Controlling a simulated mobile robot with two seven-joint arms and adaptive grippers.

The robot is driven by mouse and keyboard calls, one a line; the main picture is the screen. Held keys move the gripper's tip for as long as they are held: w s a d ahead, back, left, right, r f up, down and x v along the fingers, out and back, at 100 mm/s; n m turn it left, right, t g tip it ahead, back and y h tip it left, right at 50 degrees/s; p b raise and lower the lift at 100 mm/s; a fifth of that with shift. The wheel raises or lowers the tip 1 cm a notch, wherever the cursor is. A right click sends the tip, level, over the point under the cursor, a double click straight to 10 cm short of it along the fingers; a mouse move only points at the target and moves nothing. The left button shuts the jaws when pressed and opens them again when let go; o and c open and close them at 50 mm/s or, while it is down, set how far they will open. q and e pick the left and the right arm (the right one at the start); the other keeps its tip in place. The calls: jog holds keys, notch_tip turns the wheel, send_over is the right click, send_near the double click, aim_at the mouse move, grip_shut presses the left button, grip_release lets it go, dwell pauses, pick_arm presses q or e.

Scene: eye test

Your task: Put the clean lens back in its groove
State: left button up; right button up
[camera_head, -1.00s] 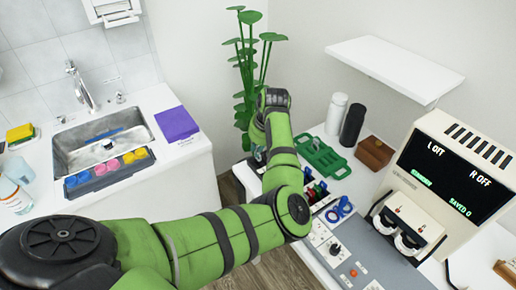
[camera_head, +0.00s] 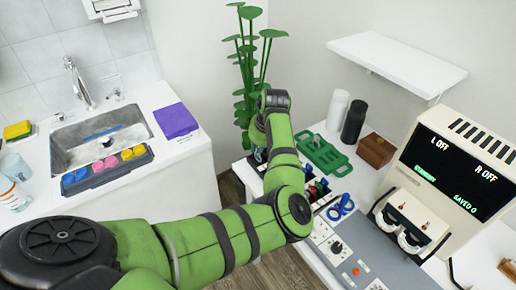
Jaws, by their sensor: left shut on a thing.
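My left arm, green, reaches in from the lower left, and its wrist bends down at the near left corner of the white table. My left gripper (camera_head: 258,155) is small and dark there, partly covered by my own arm. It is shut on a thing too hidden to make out. A rack of lenses with coloured handles (camera_head: 317,189), red, green and blue, stands on the table to the right of the gripper. Blue ring-shaped pieces (camera_head: 341,207) lie beside it. The grooves are too small to tell apart. My right gripper is not in view.
A green tray (camera_head: 324,155), white bottle (camera_head: 337,111), black bottle (camera_head: 354,121) and brown box (camera_head: 376,150) stand behind the rack. An eye-test machine (camera_head: 403,177) reads L OFF, R OFF. A sink (camera_head: 63,146) and a tray of coloured pieces (camera_head: 105,180) are left; a plant (camera_head: 250,70) stands between.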

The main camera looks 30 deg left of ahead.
pick_arm(q)
jog(key=shift+f+b, duration=0.55)
jog(key=shift+f, duration=0.15)
jog(key=o, duration=0.8)
notch_tip(320, 180, up, 10)
jog(key=shift+r, duration=0.1)
jog(key=shift+a, duration=0.1)
